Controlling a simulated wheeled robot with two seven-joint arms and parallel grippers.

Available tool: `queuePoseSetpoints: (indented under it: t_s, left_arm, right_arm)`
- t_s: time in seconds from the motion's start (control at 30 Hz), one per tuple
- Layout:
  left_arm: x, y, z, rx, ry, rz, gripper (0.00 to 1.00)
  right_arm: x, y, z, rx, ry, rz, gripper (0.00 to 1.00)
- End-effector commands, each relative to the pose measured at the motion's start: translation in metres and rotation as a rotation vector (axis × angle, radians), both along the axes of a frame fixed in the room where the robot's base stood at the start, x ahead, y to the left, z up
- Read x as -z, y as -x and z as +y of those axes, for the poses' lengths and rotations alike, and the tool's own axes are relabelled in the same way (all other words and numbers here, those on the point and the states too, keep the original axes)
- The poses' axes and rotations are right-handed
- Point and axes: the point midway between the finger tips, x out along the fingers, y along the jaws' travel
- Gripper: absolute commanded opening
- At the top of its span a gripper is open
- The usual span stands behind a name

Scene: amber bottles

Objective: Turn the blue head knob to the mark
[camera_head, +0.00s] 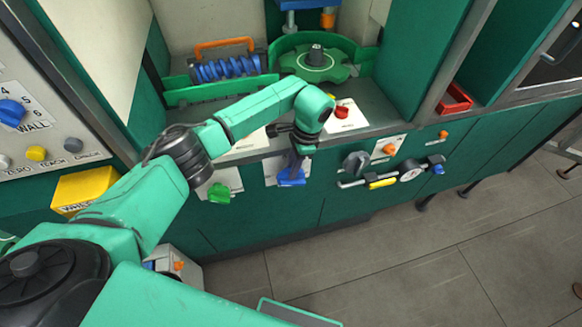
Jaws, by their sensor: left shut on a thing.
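The blue knob (291,180) sits on a white plate (272,171) on the green front of the machine, below the counter edge. My left arm reaches in from the left, and its gripper (294,165) points down at this knob. The dark fingers are shut on the knob's upper part and hide some of it. The mark on the plate cannot be made out from here. My right gripper is not in view.
A green knob (219,193) is to the left. A red knob (342,112) sits on the counter above. Another blue knob (12,112) is on the left panel.

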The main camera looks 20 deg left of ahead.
Motion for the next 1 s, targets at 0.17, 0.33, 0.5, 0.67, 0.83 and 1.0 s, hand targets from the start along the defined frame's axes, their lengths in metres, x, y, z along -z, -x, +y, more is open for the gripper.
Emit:
queuePoseSetpoints:
  t_s: [0.17, 0.33, 0.5, 0.67, 0.83, 1.0]
  left_arm:
    - [-0.005, -0.004, -0.003, 0.003, 0.012, -0.014, 0.0]
    - [-0.004, -0.003, -0.002, 0.002, 0.009, -0.01, 0.39]
    - [-0.003, -0.002, -0.001, 0.001, 0.006, -0.007, 0.39]
    - [-0.012, -0.004, -0.004, 0.001, 0.006, -0.009, 0.39]
    - [-0.041, -0.008, -0.01, 0.001, 0.006, -0.011, 0.39]
    - [-0.076, -0.012, -0.018, 0.003, 0.007, -0.012, 0.39]
  right_arm:
    - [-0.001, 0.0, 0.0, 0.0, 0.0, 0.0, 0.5]
    - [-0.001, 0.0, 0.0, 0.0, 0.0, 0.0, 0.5]
    - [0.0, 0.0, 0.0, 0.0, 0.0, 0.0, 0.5]
    - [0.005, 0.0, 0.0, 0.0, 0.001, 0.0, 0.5]
    - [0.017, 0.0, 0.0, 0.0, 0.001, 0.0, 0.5]
    - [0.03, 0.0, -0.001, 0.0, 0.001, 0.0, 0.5]
